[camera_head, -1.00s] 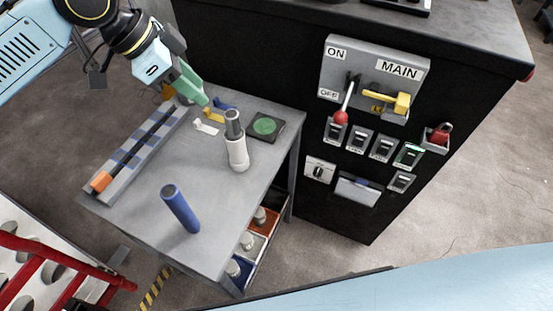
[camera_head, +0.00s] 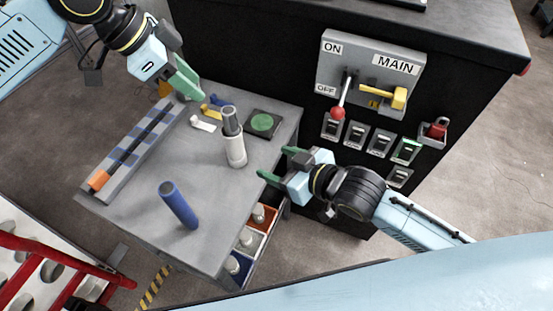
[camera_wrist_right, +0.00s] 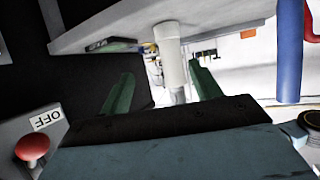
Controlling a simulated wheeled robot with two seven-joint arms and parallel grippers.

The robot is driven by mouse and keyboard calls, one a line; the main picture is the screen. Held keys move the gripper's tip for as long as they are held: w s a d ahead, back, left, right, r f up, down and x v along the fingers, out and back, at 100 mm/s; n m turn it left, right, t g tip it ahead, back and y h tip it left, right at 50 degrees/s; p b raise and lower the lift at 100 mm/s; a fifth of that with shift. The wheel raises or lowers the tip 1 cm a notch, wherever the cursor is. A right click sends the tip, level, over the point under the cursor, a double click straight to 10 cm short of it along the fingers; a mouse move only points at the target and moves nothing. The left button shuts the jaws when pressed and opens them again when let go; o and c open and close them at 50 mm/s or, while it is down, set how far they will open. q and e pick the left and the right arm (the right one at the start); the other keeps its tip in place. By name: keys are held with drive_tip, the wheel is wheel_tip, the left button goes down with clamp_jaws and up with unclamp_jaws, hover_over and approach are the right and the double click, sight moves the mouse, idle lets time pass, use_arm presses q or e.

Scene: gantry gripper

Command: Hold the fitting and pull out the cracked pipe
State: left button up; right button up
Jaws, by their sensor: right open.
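A white fitting (camera_head: 236,150) stands upright on the grey table, with a grey pipe (camera_head: 231,121) rising from its top. I cannot make out a crack. My right gripper (camera_head: 274,164), with green fingers, is open and empty at the table's right edge, to the right of the fitting and apart from it. In the right wrist view the white fitting (camera_wrist_right: 172,65) appears between the two spread fingers, beyond them. My left gripper (camera_head: 187,83) is over the table's back left part, away from the pipe; its finger gap is unclear.
A blue pipe (camera_head: 179,205) stands at the table's front. A grey rack (camera_head: 133,152) lies along the left, small yellow and white pieces (camera_head: 204,124) behind. A green-disc pad (camera_head: 263,123) is right of the fitting. The switch panel (camera_head: 371,72) has protruding levers. Bins (camera_head: 248,242) sit below.

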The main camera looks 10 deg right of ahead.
sight(241, 149)
drive_tip(key=shift+y, duration=0.3)
drive_tip(key=x, duration=0.4)
drive_tip(key=a+r+x, duration=0.1)
drive_tip(key=x, duration=0.7)
drive_tip(key=shift+a+r, duration=0.25)
drive_tip(key=shift+a, duration=0.1)
